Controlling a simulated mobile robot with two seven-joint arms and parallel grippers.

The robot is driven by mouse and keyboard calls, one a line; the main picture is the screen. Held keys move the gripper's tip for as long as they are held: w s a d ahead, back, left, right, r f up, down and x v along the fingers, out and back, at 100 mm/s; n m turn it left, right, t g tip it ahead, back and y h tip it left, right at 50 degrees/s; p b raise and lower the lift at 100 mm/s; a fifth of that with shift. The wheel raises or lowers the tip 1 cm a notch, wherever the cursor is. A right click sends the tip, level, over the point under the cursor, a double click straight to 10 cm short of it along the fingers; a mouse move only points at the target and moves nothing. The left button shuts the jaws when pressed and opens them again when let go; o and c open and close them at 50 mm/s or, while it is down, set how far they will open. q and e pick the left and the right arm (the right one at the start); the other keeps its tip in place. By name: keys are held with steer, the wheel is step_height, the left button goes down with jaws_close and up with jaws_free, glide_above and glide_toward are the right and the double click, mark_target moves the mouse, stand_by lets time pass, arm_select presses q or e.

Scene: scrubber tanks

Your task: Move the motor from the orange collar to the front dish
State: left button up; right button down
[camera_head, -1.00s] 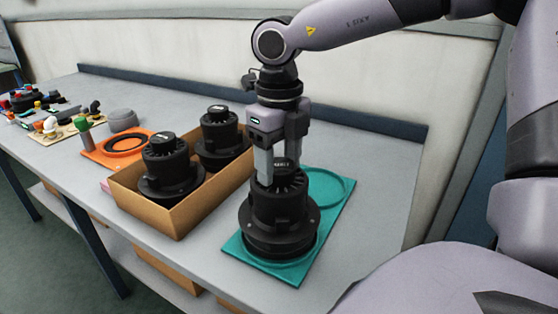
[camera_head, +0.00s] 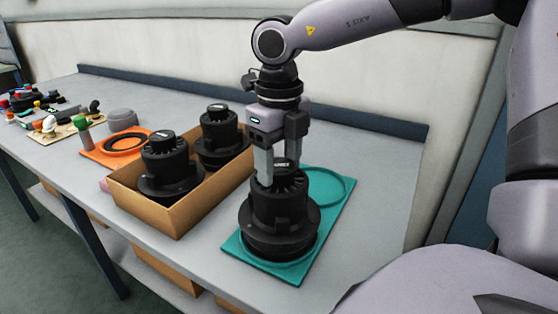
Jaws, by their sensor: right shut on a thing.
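A black motor (camera_head: 279,215) stands upright over the front ring of the teal mat (camera_head: 336,215), which I take for the front dish. My right gripper (camera_head: 279,170) comes down from above and is shut on the top of this motor. The motor's base covers most of the front ring, so I cannot tell whether it is fully seated. The orange collar plate (camera_head: 98,156) lies further left on the bench, and its dark ring (camera_head: 125,142) is empty. My left gripper is not in view.
A cardboard box (camera_head: 183,214) beside the teal mat holds two more black motors, a near one (camera_head: 165,162) and a far one (camera_head: 220,135). A second teal ring (camera_head: 327,184) behind is empty. Small parts (camera_head: 50,125) lie at the far left. Bare bench lies right of the mat.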

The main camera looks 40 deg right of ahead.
steer(key=shift+r, duration=0.15)
steer(key=shift+c, duration=1.2)
jaws_free()
steer(key=shift+o, duration=1.2)
steer(key=shift+s+f, duration=0.1)
steer(key=shift+f, duration=0.1)
steer(key=shift+r, duration=0.2)
steer(key=shift+r+p, duration=2.25)
steer(key=shift+r, duration=1.2)
steer(key=shift+f, duration=0.1)
